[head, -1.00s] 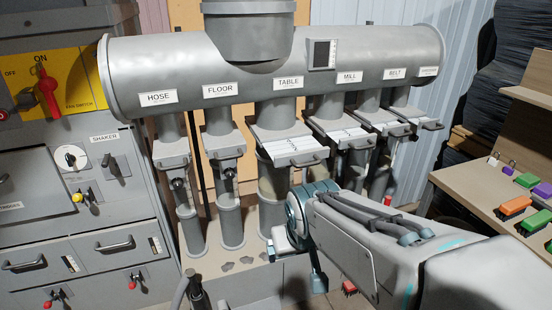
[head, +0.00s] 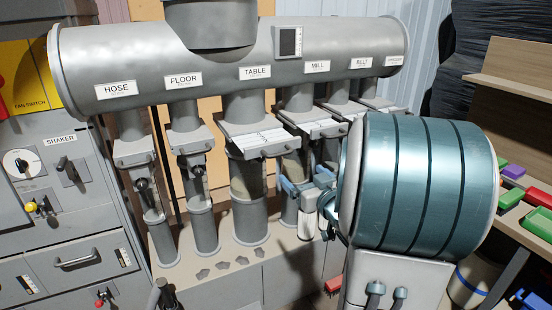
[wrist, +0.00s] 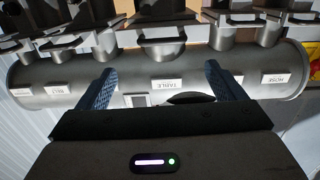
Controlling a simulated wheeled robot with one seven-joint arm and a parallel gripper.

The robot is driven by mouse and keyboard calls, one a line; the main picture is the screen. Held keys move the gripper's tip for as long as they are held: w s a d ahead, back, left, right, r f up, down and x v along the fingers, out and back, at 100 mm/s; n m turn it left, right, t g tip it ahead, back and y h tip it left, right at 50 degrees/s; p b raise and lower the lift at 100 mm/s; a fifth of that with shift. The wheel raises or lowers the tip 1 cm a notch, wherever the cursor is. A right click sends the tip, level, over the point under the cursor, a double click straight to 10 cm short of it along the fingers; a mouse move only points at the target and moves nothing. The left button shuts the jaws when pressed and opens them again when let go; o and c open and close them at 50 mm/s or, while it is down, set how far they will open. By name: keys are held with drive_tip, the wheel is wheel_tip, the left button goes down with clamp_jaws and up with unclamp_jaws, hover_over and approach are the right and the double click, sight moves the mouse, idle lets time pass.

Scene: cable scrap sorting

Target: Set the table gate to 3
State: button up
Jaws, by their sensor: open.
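The table gate (head: 262,138) is a pale slide plate with dark scale marks under the TABLE label (head: 255,72). It is drawn partly out, with a grey bar handle at its front edge. Its set number is too small to read. My gripper (head: 308,184) is below and right of that handle, in front of the pipes and apart from the handle as far as I can tell. In the wrist view, which is upside down, the open, empty fingers (wrist: 160,87) frame the TABLE label (wrist: 167,84), and the table gate (wrist: 160,30) shows at the top.
Hose (head: 134,150) and floor (head: 190,138) gates are to the left. Mill (head: 314,127) and belt gates are close on the right, with similar slide plates. The manifold pipe (head: 220,75) runs above. A shaker cabinet stands left; a bench with coloured bins (head: 510,198) stands right.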

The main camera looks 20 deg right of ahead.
sight(276, 149)
drive_tip(key=w, duration=0.4)
drive_tip(key=w+p, duration=0.1)
drive_tip(key=w, duration=0.8)
drive_tip(key=shift+w+a, duration=0.25)
drive_tip(key=shift+w, duration=0.1)
drive_tip(key=c, duration=1.3)
drive_tip(key=w, duration=0.2)
drive_tip(key=shift+w+f+b, duration=0.1)
drive_tip(key=shift+w+b, duration=0.25)
drive_tip(key=shift+w, duration=0.25)
